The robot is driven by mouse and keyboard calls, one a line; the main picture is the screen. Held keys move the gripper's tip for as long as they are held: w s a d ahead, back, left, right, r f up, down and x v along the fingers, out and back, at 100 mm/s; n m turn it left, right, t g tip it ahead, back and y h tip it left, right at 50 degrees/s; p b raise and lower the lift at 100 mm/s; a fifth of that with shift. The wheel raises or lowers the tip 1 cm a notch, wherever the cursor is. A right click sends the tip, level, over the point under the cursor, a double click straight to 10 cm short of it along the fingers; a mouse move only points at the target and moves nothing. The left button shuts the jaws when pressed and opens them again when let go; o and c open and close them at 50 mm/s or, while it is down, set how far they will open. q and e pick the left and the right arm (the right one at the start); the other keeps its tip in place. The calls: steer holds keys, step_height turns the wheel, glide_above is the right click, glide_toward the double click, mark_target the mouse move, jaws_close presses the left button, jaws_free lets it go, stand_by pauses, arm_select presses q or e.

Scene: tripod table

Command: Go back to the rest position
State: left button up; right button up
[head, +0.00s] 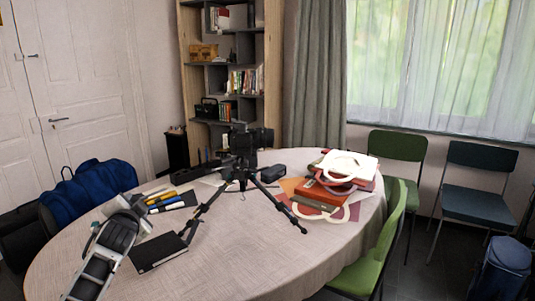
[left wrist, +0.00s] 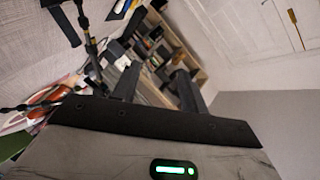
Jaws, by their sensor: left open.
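My left arm comes in from the lower left of the head view, over the table's left side. My left gripper shows in the left wrist view (left wrist: 157,82), with its two dark fingers apart and nothing between them. In the head view its fingers cannot be made out clearly. A black camera on a tripod (head: 250,141) stands on the table, to the right of my left arm. A black notebook (head: 158,252) lies flat just right of the arm. My right gripper is in neither view.
The oval table (head: 260,255) is bare at its front middle. Pens (head: 163,201) lie beyond my left arm, and a pile of books and bags (head: 337,183) is at the right. A green chair (head: 378,258) stands at the right edge, a blue bag (head: 90,190) at the left.

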arm_select(q)
steer(key=w+d+r+n+t+h, duration=0.2)
steer(key=d+n+h, duration=0.1)
steer(key=d+n, duration=0.1)
steer(key=s+d+f+g+h, duration=0.1)
steer(key=s+d+f+h, duration=0.1)
steer(key=s+d+f, duration=0.55)
steer(key=s+d+f+g+h, duration=0.15)
steer(key=s+d+f, duration=0.25)
steer(key=s+f, duration=0.55)
steer(key=s+d+f+g, duration=0.1)
steer(key=s+d+f, duration=0.2)
steer(key=s, duration=0.4)
steer(key=s+d+f+g+h, duration=0.1)
steer(key=s+d+f, duration=0.2)
steer(key=s, duration=0.4)
steer(key=s+d+f+g+h, duration=0.1)
steer(key=s+d+f, duration=0.2)
steer(key=s, duration=0.4)
steer(key=shift+s, duration=0.35)
